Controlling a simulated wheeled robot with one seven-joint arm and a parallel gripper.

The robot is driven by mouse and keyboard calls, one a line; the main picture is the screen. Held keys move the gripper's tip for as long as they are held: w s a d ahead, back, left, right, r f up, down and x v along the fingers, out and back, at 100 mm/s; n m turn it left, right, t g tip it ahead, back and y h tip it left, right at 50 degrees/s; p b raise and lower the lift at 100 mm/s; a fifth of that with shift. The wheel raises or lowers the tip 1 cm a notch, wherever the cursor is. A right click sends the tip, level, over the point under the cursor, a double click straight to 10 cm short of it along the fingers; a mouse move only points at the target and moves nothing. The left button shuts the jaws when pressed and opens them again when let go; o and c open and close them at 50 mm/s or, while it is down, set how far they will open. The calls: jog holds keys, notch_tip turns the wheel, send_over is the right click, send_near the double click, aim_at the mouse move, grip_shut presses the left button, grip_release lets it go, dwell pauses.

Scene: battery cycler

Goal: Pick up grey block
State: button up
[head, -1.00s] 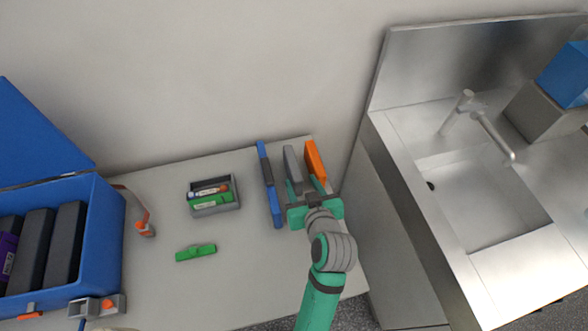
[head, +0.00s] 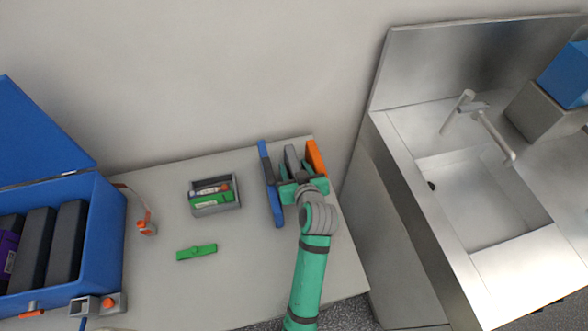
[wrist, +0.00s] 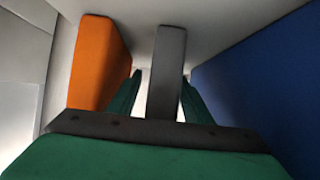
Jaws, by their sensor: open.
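The grey block (wrist: 166,75) stands upright in the wrist view, between an orange block (wrist: 98,62) and a blue one (wrist: 258,85). My gripper (wrist: 160,90) is open, with one green finger on each side of the grey block and visible gaps to it. In the head view the top of the grey block (head: 291,155) shows behind my gripper (head: 297,178) at the right end of the table. Its lower front is hidden by my gripper.
The orange block (head: 316,158) and the blue block (head: 270,185) stand close on either side. A grey bin (head: 216,210) with small items and a green piece (head: 197,252) lie left. A blue case (head: 108,240) stands far left; a steel sink (head: 480,200) is right.

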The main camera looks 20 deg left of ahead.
jog(key=c, duration=1.1)
jog(key=shift+r, duration=0.1)
